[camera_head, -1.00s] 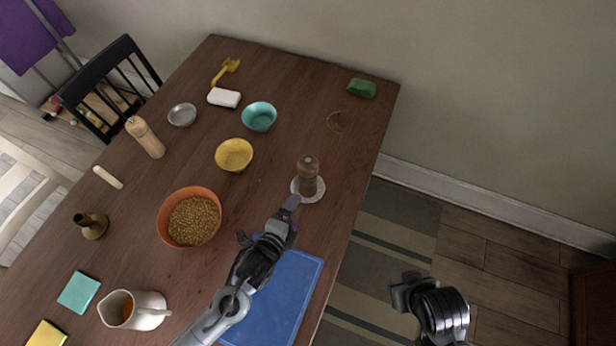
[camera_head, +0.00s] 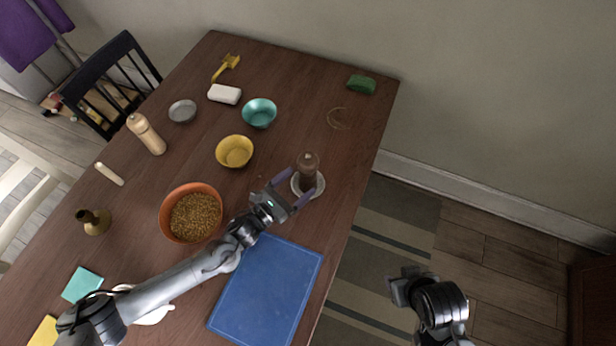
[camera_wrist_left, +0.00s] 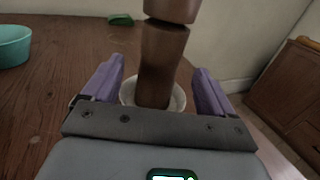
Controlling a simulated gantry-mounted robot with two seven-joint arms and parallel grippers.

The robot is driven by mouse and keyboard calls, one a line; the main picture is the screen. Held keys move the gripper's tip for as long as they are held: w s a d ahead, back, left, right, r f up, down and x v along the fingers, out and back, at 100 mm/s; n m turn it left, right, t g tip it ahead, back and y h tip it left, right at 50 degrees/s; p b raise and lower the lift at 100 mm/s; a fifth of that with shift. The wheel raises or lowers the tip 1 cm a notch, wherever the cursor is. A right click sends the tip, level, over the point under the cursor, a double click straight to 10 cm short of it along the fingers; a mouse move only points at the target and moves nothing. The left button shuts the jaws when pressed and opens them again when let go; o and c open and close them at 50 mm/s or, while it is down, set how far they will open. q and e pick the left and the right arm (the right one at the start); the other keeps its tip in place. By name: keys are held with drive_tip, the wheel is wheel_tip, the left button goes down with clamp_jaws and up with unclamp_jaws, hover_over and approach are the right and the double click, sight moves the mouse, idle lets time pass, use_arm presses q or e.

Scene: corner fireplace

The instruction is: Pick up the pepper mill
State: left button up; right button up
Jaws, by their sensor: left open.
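The dark brown pepper mill (camera_head: 308,168) stands upright on a small white saucer (camera_head: 321,186) near the table's right edge. My left gripper (camera_head: 294,184) is open beside it, its purple fingers pointing toward the mill. In the left wrist view the mill (camera_wrist_left: 160,65) rises between the two fingers of the left gripper (camera_wrist_left: 159,75), with a gap on each side; its top is cut off by the frame. The saucer (camera_wrist_left: 127,90) shows behind the gripper. My right gripper (camera_head: 402,288) hangs off the table at the lower right; its jaws are not clear.
A blue board (camera_head: 268,295) lies in front of the mill. An orange bowl of grain (camera_head: 167,222), a yellow bowl (camera_head: 234,153) and a teal bowl (camera_head: 259,115) stand to the left. A light wooden mill (camera_head: 147,135) is farther left. My left arm partly covers a white pitcher (camera_head: 152,316).

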sight(301, 180)
use_arm(q)
drive_tip(key=b+x, duration=0.2)
drive_tip(key=x, duration=0.2)
drive_tip(key=shift+f, duration=0.1)
drive_tip(key=shift+w+d, duration=0.35)
drive_tip(key=shift+w, duration=0.05)
drive_tip(key=c, duration=1.3)
drive_tip(key=shift+r, duration=0.25)
